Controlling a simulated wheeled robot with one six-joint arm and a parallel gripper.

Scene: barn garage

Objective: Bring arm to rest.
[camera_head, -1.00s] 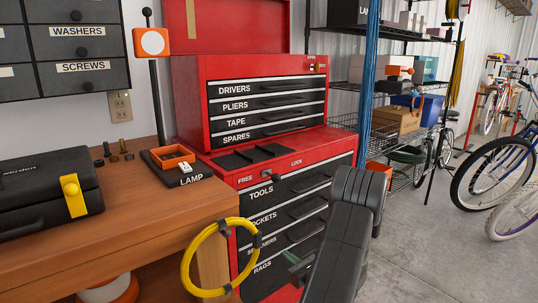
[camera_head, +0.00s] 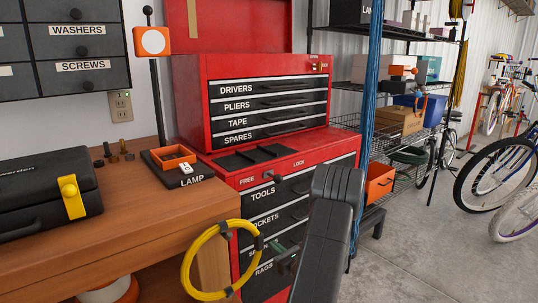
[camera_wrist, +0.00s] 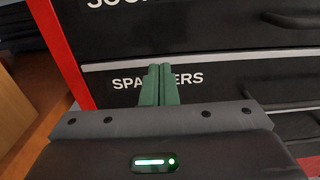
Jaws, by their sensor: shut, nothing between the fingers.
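My arm (camera_head: 333,225) reaches forward and down in front of the red tool chest (camera_head: 222,172). My gripper (camera_head: 284,256) is low by the chest's lower drawers, partly hidden behind my own arm in the head view. In the wrist view its two green fingers (camera_wrist: 158,84) are shut together with nothing between them. They stand in front of the spanners drawer (camera_wrist: 200,85), covering the middle of its label. I cannot tell the exact gap between fingertips and drawer front.
A wooden workbench (camera_head: 120,218) stands at left, with a black case (camera_head: 40,205) and a lamp (camera_head: 155,90) on it. A yellow hose ring (camera_head: 190,262) hangs at its corner. Wire shelving (camera_head: 350,122) and bicycles (camera_head: 500,170) stand at right.

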